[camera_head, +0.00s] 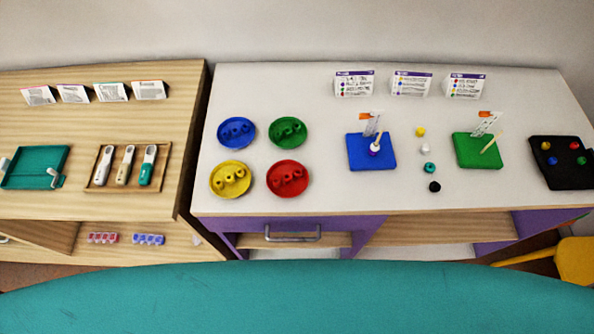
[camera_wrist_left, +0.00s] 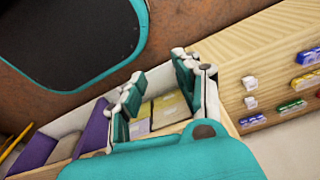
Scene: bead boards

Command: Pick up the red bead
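A small red bead (camera_head: 575,145) sits in the black tray (camera_head: 548,180) at the far right of the white table in the head view, with yellow, blue and green beads around it. The red dish (camera_head: 269,181) at the table's left holds several red bead-like pieces. My left gripper (camera_wrist_left: 157,68) shows only in the left wrist view. Its two teal-padded fingers are apart with nothing between them, and no bead is in that view. Neither gripper appears in the head view.
Cards stand behind. A yellow stool (camera_head: 575,262) is right.

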